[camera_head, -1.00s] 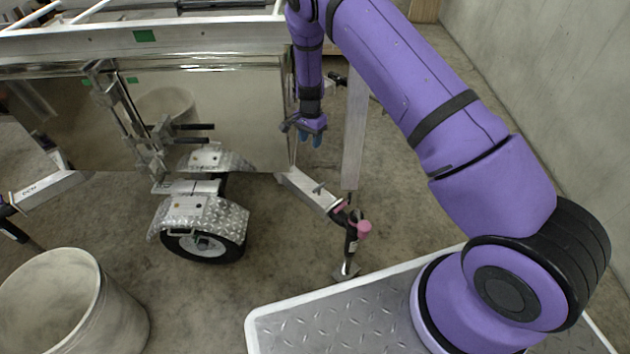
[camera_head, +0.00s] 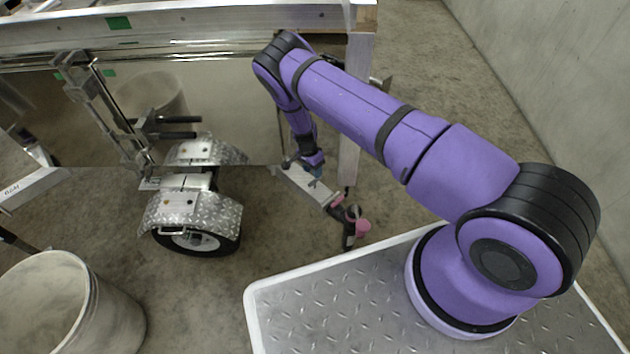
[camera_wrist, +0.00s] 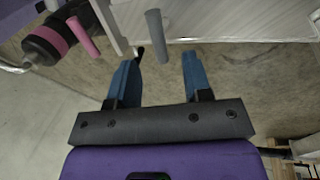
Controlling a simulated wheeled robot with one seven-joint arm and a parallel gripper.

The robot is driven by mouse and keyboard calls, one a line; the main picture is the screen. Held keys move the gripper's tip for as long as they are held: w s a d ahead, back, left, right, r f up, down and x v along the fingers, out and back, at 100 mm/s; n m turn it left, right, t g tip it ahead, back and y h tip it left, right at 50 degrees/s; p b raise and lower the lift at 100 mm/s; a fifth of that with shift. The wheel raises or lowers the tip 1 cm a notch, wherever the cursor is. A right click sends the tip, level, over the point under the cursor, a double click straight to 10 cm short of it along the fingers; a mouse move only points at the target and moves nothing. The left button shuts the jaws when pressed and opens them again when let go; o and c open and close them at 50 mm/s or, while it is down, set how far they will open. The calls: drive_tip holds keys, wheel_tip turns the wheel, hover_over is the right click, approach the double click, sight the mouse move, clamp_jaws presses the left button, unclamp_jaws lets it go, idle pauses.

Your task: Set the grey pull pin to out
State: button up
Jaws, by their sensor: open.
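In the wrist view the grey pull pin (camera_wrist: 156,35) is a short grey cylinder, standing out from the pale metal bar. It lies just beyond my gripper (camera_wrist: 160,66), whose two blue fingers are apart with nothing between them. The pin lines up roughly with the gap, nearer the left finger, and appears not to be touched. In the head view my gripper (camera_head: 314,180) hangs over the trailer tongue (camera_head: 306,186); I cannot make out the grey pin there.
A pink handle (camera_wrist: 84,37) and a black part with a pink band (camera_wrist: 47,43) sit left of the pin. In the head view, a trailer fender (camera_head: 190,212) and a pale bin (camera_head: 45,300) stand to the left. A wall (camera_head: 560,70) rises at right.

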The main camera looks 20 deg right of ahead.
sight(315, 181)
drive_tip(key=shift+s+d+f, duration=0.1)
drive_tip(key=shift+s+f, duration=0.1)
drive_tip(key=shift+f, duration=0.8)
drive_tip(key=shift+s+d+f, duration=0.1)
drive_tip(key=shift+s+f, duration=0.05)
drive_tip(key=shift+f, duration=0.9)
drive_tip(key=shift+s+d+f, duration=0.1)
drive_tip(key=shift+s+f, duration=0.1)
drive_tip(key=shift+f, duration=0.8)
clamp_jaws()
